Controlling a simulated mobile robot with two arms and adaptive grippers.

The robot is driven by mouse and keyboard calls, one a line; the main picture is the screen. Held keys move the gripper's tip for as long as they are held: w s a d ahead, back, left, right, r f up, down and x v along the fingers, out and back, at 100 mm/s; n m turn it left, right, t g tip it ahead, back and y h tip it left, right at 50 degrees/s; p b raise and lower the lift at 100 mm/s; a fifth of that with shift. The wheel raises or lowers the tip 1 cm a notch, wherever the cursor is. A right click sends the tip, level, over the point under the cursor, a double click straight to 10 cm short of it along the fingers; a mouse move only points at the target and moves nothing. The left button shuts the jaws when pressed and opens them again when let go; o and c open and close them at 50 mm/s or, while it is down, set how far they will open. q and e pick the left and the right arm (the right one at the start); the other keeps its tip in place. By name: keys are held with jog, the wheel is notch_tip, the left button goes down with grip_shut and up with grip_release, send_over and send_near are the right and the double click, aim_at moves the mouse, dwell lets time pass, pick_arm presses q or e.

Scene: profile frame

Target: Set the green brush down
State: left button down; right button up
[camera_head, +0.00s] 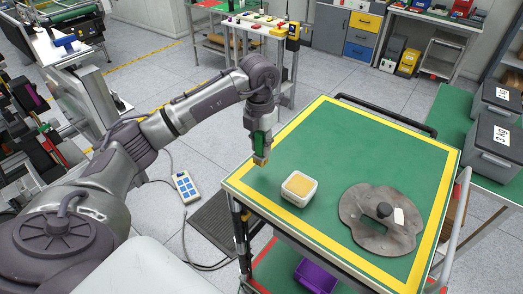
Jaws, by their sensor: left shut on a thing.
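My left gripper (260,152) hangs pointing down over the left corner of a green-topped table with a yellow border (345,128). It is shut on the green brush (259,143), which shows as a small green part with a yellowish lower end between the fingers. The brush's lower end is close to the table top near the yellow border; I cannot tell whether it touches. Most of the brush is hidden by the gripper. My right gripper is not in view.
A white tub with yellow content (299,188) stands right of the gripper. A grey flat plate (378,222) with a dark knob lies at the table's right. The table's middle and back are clear. Black bins (490,141) stand at the far right.

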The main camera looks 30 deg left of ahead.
aim_at(261, 155)
pick_arm(q)
notch_tip(261, 155, down, 3)
jog(key=shift+f+p, duration=0.2)
jog(key=shift+p, duration=0.65)
jog(key=shift+f, duration=0.2)
jog(key=c, duration=1.4)
grip_release()
jog(key=shift+f, duration=0.2)
jog(key=o, duration=0.5)
jog(key=shift+c, duration=0.2)
jog(key=shift+r, duration=0.1)
